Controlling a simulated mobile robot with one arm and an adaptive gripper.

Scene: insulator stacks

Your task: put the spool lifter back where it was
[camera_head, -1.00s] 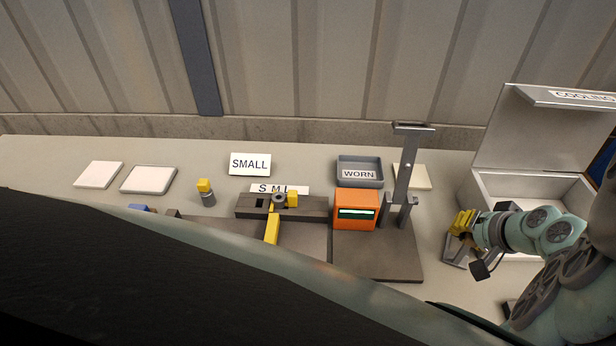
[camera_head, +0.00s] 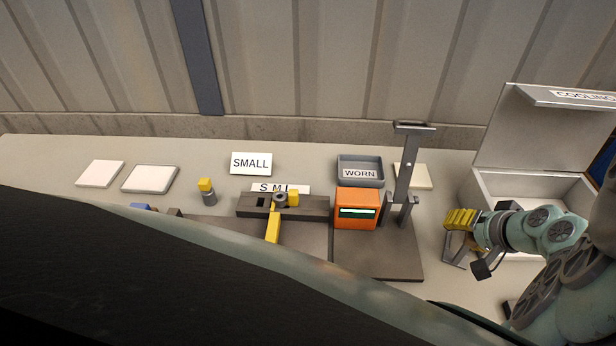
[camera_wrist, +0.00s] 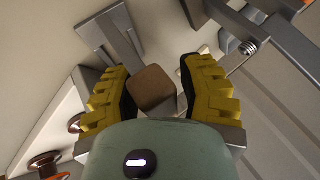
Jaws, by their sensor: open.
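My gripper (camera_head: 465,231) is at the right of the bench, in front of the white box. Its yellow fingers are spread; in the wrist view my gripper (camera_wrist: 152,72) has one finger on each side of a brown block. This brown block (camera_wrist: 152,89) looks like the handle of the spool lifter, with a gap showing at the right finger; contact on the left is unclear. Grey metal parts (camera_wrist: 108,38) lie beyond it. In the head view a grey metal piece (camera_head: 454,250) stands below the fingers; the handle is hidden there.
The white box (camera_head: 489,190) with its lid up is close behind my gripper. Brown spools (camera_wrist: 45,160) show at the wrist view's lower left. A tall grey post (camera_head: 404,165) and an orange unit (camera_head: 357,209) stand to the left. Bare bench lies between post and gripper.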

